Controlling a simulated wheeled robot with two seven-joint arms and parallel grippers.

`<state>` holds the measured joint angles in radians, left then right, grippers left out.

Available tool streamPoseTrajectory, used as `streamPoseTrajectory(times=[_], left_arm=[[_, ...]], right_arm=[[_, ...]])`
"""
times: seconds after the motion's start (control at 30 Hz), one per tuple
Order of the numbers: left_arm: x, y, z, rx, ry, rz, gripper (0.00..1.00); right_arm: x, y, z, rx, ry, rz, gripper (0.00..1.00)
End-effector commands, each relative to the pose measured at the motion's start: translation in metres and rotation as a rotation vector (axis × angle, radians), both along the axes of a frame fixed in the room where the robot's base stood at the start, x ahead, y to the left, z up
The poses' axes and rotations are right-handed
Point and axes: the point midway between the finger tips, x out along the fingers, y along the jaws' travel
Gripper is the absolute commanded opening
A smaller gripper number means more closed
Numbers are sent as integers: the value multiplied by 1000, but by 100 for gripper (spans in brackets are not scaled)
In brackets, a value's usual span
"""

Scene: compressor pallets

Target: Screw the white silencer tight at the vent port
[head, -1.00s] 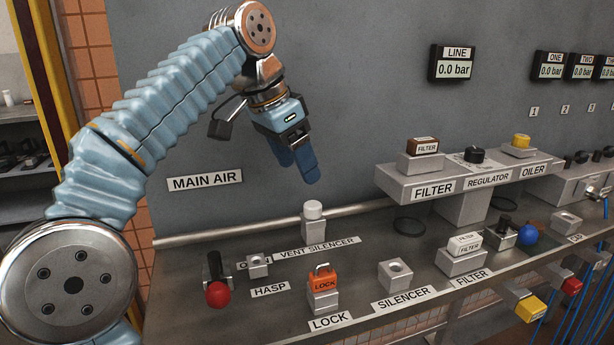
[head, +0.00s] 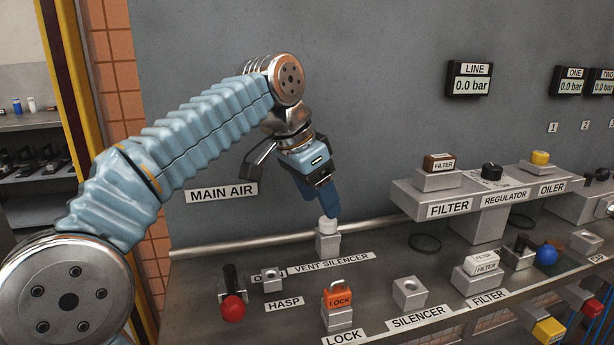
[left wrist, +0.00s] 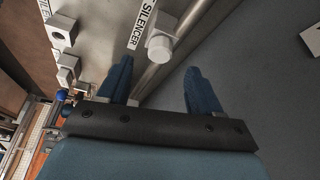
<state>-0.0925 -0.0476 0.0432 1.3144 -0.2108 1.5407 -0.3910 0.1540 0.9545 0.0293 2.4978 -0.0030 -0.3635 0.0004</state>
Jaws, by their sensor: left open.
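The white silencer (head: 327,225) sits upright on the grey vent port block (head: 328,243), behind the VENT SILENCER label (head: 331,264). In the left wrist view the silencer (left wrist: 159,48) shows as a pale round cap beyond the fingertips, in line with the gap between them. My left gripper (head: 334,214) points down just above the silencer in the head view, its blue fingertips close to the cap. In the left wrist view the gripper (left wrist: 158,72) has its two fingers wide apart with nothing between them. I cannot tell whether a fingertip touches the cap. My right gripper is out of view.
A pipe (head: 270,238) runs along the wall behind the port. The red-knobbed valve (head: 233,305), hasp block (head: 271,281), orange lock (head: 338,297) and empty silencer holder (head: 409,292) stand in front. The filter shelf (head: 480,194) is to the right.

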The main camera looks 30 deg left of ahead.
Motion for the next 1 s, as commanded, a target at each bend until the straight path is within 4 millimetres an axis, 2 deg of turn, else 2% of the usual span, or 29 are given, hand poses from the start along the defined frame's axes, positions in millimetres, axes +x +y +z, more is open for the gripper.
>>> streamPoseTrajectory(times=[0.03,0.1,0.3,0.67,1.0], left_arm=[[3,-2,-12,0,2,0,65],[7,-4,-22,0,2,0,65],[15,-7,-40,0,0,0,65],[17,-8,-43,0,-1,0,63],[17,-8,-43,0,-1,0,11]], right_arm=[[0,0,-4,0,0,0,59],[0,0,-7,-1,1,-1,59],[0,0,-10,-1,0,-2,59],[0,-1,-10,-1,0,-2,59],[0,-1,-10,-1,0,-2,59]])
